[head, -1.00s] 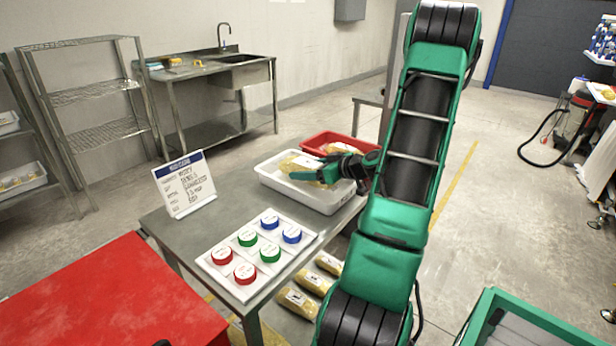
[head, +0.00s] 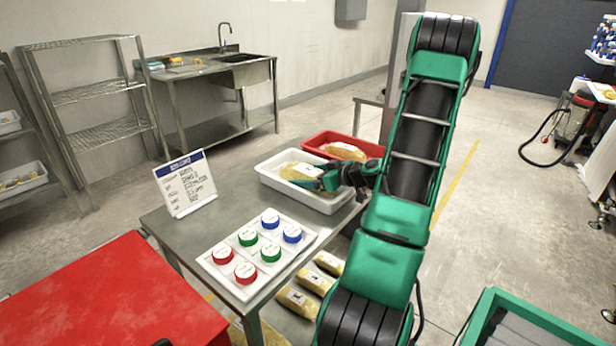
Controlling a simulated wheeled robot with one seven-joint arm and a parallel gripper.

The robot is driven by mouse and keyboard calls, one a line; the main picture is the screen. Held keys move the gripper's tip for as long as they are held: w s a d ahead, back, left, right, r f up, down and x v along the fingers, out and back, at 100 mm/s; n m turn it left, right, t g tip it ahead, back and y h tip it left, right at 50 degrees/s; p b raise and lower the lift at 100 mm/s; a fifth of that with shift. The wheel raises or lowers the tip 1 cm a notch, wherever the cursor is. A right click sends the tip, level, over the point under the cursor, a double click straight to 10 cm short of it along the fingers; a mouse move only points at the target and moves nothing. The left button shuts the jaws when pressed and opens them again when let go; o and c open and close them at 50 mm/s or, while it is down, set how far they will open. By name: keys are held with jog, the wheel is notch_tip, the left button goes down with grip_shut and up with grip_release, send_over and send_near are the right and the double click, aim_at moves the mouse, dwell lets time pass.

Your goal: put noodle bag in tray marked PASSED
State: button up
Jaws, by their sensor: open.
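A yellow noodle bag (head: 294,170) with a pale label lies inside the white tray (head: 330,206) on the steel table. No PASSED marking can be read on the tray from here. My gripper (head: 308,181) is open, low over the white tray at the bag's right end. My fingers and wrist hide part of the bag and the tray's right side. I cannot tell whether the fingers touch the bag. Another yellow bag (head: 345,151) lies in the red tray (head: 314,143) behind.
A sign (head: 185,184) and a white board of coloured round lids (head: 238,262) share the table (head: 215,225). Several yellow bags (head: 298,300) lie below the tabletop. A red surface (head: 110,300) is at front left and a green-framed bin (head: 530,320) at front right.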

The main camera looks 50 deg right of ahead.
jog(key=v, duration=1.2)
dwell(0.3)
